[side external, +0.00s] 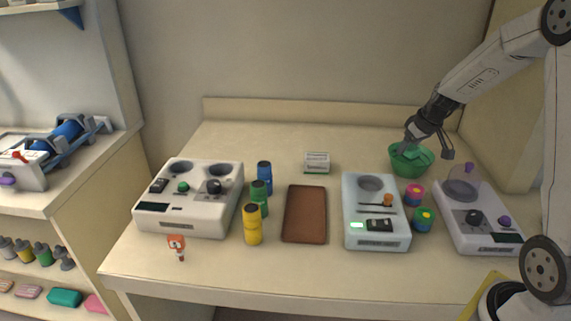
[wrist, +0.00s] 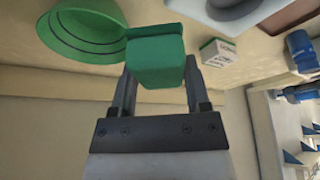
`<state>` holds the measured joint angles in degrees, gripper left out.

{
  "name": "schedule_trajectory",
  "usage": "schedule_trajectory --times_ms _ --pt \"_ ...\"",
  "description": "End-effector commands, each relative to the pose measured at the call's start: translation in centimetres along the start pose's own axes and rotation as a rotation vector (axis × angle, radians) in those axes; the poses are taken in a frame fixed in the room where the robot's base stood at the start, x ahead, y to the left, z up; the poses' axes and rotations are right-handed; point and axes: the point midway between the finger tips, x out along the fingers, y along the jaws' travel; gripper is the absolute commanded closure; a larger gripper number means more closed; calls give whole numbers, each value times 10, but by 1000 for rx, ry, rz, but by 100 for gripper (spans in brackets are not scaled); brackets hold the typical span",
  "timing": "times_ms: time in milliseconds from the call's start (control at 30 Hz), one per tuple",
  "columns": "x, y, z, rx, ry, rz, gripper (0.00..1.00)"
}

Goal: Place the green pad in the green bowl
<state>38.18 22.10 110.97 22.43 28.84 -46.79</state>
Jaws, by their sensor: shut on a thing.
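My gripper (side external: 428,145) is shut on the green pad (wrist: 157,62), a block-like green piece held between the two fingers in the wrist view. The green bowl (side external: 412,168) stands at the back right of the table in the side view, and the gripper is at its rim from above. In the wrist view the bowl (wrist: 78,32) lies to the left of the pad, their edges meeting in the picture. I cannot tell whether they touch. In the side view the pad is hard to tell from the green bowl.
A white device (side external: 376,236) and another white device (side external: 478,222) stand in front of the bowl, with small coloured pots (side external: 414,193) between them. A small white box (side external: 317,160), a brown tray (side external: 304,214) and coloured cylinders (side external: 252,225) are farther left. The back middle is mostly clear.

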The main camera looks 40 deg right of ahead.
Motion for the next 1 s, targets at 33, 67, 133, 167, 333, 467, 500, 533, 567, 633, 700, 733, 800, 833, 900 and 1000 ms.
schedule_trajectory --times_ms 33,67,133,167,333,467,500,533,567,633,700,733,800,833,900,1000 --pt "-5 11 9 36 0 16 100" --pt "-7 17 14 56 0 24 100" --pt "-13 29 25 100 0 42 100" --pt "-15 33 29 118 0 49 100" --pt "-24 51 48 191 1 80 100" --pt "-26 55 54 212 1 88 100" --pt "-26 56 54 213 1 89 100" --pt "-26 56 54 214 1 89 100" --pt "-26 56 54 213 1 89 100" --pt "-25 56 53 213 0 88 100" --pt "-23 57 52 212 0 88 100" --pt "-22 58 50 212 1 88 100" --pt "-18 60 47 212 0 88 100" --pt "-16 61 46 212 0 87 100" --pt "-10 64 41 212 0 87 100" --pt "-1 69 32 212 -1 87 100"
